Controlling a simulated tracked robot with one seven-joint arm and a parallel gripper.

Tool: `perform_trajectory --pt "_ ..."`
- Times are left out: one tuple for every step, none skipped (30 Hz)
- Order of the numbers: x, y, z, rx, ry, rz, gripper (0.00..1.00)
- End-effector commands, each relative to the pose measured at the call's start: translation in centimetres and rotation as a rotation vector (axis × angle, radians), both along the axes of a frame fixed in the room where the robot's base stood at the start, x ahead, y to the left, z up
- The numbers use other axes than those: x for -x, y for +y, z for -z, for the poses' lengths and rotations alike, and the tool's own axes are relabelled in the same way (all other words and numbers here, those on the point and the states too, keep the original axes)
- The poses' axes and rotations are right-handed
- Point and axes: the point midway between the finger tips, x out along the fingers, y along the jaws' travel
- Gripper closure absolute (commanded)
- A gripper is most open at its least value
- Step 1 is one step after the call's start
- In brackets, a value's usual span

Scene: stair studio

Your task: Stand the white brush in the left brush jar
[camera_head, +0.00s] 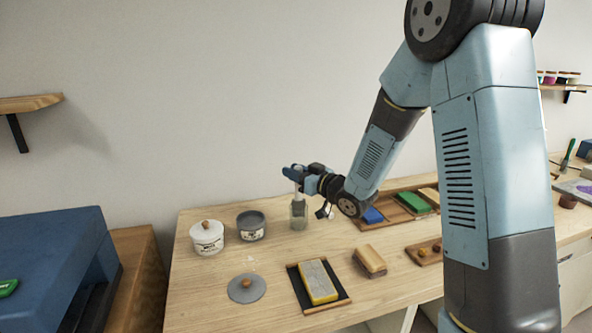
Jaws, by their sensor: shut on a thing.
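My gripper (298,173) is above the back middle of the wooden table, shut on the white brush (298,187). The brush hangs roughly upright below the fingers. A clear glass brush jar (299,222) stands on the table directly below it. The brush's lower end overlaps the jar's upper part in this view; I cannot tell whether it is inside the jar or behind or in front of it. My arm comes in from the right. I cannot make out a second brush jar; my arm hides part of the table.
A white lidded pot (206,239) and a dark grey pot (251,226) stand left of the jar. A grey lid (246,288), a yellow-edged block on a dark board (319,283) and a wooden brush (369,261) lie in front. A tray (395,218) with coloured blocks is right.

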Motion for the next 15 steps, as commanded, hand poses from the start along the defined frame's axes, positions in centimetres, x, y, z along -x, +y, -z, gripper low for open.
perform_trajectory --pt "0.01 0.01 0.04 0.0 0.0 0.0 1.0" --pt "0.01 0.01 0.05 0.0 0.0 0.0 1.0" --pt "0.01 0.01 0.06 0.0 0.0 0.0 1.0" --pt "0.01 0.01 0.06 0.0 0.0 0.0 1.0" --pt "0.01 0.03 0.06 0.0 0.0 0.0 1.0" --pt "0.01 0.03 0.06 0.0 0.0 0.0 1.0" --pt "0.02 0.04 0.06 0.0 0.0 0.0 1.0" --pt "0.02 0.04 0.06 0.0 0.0 -0.001 1.0" --pt "0.02 0.05 0.06 0.0 0.0 -0.001 0.73" --pt "0.02 0.05 0.06 0.0 0.0 -0.001 0.7" --pt "0.02 0.05 0.05 0.0 0.0 -0.001 0.67" --pt "0.03 0.06 0.05 0.0 0.0 -0.001 0.63" --pt "0.03 0.06 0.05 0.0 0.0 -0.001 0.6" --pt "0.02 0.06 0.05 0.0 0.0 -0.001 0.57" --pt "0.03 0.07 0.05 0.0 0.0 -0.001 0.53"
